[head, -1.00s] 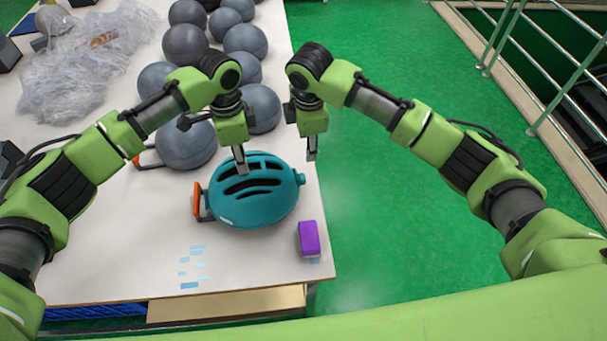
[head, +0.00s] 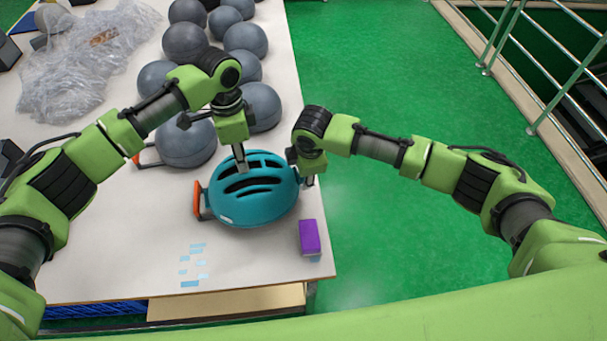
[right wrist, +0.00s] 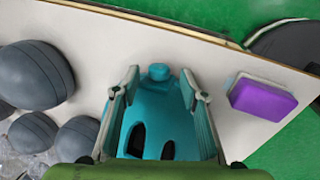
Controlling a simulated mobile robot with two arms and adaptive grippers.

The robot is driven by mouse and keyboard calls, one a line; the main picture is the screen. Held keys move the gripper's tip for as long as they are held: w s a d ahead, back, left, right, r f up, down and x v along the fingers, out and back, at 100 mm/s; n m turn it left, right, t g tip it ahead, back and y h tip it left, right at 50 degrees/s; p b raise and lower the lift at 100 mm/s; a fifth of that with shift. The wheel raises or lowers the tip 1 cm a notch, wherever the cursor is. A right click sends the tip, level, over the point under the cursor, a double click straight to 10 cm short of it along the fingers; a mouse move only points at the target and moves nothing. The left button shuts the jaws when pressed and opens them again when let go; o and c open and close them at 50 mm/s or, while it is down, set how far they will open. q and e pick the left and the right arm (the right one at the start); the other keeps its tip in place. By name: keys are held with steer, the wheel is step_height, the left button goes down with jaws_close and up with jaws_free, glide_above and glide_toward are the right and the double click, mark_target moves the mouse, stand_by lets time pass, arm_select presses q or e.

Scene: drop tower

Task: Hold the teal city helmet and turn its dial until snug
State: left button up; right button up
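The teal helmet (head: 262,207) sits dome up on the white table, with dark vent slots on top and an orange piece (head: 197,200) at its left end. Its small teal dial (right wrist: 157,72) shows in the right wrist view. My left gripper (head: 242,166) points down at the helmet's upper side, its fingertips over or against the shell; its grip is unclear. My right gripper (head: 308,180) is low at the helmet's right end. In the right wrist view its two fingers (right wrist: 158,78) are apart, either side of the dial; contact is not visible.
A purple block (head: 309,237) lies near the table's right edge. Several grey round objects (head: 185,143) stand behind the helmet. Clear plastic wrap (head: 85,65) lies at the back left. The white table (head: 120,240) is clear at front left; green floor lies to the right.

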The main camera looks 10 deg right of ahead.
steer(key=shift+x, duration=1.35)
steer(key=c, duration=1.1)
steer(key=shift+w+d+r+g+h, duration=0.15)
steer(key=shift+w+g, duration=0.1)
steer(key=shift+g, duration=0.65)
steer(key=shift+w+a+f+g+h, duration=0.15)
steer(key=shift+w+g, duration=0.1)
steer(key=shift+g, duration=0.65)
steer(key=shift+c, duration=0.2)
steer(key=shift+d+r, duration=0.1)
steer(key=shift+s+g, duration=0.1)
steer(key=shift+g, duration=0.4)
steer(key=o, duration=1.1)
steer(key=shift+o, duration=0.2)
steer(key=shift+s, duration=0.1)
